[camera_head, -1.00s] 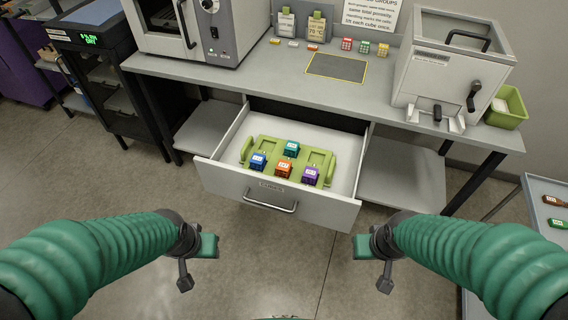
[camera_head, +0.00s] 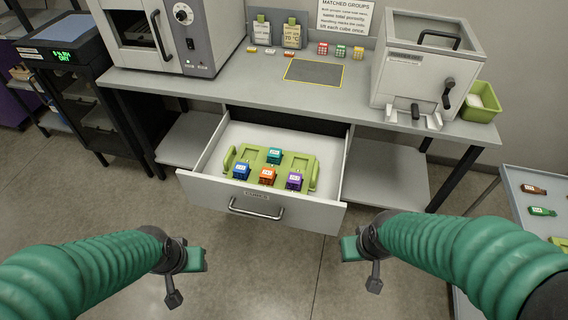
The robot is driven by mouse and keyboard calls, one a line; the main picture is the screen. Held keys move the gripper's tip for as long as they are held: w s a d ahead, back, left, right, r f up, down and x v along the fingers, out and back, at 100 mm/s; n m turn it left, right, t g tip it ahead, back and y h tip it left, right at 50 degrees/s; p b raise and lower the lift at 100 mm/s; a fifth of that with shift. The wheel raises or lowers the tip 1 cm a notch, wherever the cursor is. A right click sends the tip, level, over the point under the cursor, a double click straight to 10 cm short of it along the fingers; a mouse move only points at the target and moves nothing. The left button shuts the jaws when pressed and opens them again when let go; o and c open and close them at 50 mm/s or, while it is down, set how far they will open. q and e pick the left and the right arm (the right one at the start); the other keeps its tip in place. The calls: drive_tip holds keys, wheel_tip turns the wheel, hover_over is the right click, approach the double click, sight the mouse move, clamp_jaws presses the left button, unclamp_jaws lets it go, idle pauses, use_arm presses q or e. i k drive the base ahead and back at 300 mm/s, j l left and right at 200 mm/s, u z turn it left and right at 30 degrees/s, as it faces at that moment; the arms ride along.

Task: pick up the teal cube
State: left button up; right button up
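The teal cube (camera_head: 274,155) sits in a green tray (camera_head: 311,166) inside the open drawer (camera_head: 325,212). It is at the back of a small group, behind a blue cube (camera_head: 241,171), an orange cube (camera_head: 267,176) and a purple cube (camera_head: 294,181). My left gripper (camera_head: 190,262) is in front of the drawer at lower left, apart from the cubes. My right gripper (camera_head: 354,250) is in front of the drawer at lower right, also apart from them. Nothing shows held in either gripper. Whether their fingers are open or shut is not clear.
The workbench (camera_head: 230,92) above the drawer carries an oven (camera_head: 170,35), a dark mat (camera_head: 314,73), small cubes and a grey box machine (camera_head: 425,75) with a green bin (camera_head: 481,104) beside it. A side cart (camera_head: 535,190) stands at right. Floor lies clear before the drawer.

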sight(275, 154)
drive_tip(key=z, duration=2.5)
drive_tip(key=u, duration=0.5)
drive_tip(key=j+u, duration=0.1)
drive_tip(key=u, duration=0.85)
drive_tip(key=i+j+u, duration=0.1)
drive_tip(key=u, duration=0.85)
drive_tip(key=i+j, duration=0.35)
drive_tip(key=i, duration=0.2)
drive_tip(key=i+j+z, duration=0.1)
drive_tip(key=i+j, duration=0.25)
drive_tip(key=i, duration=0.25)
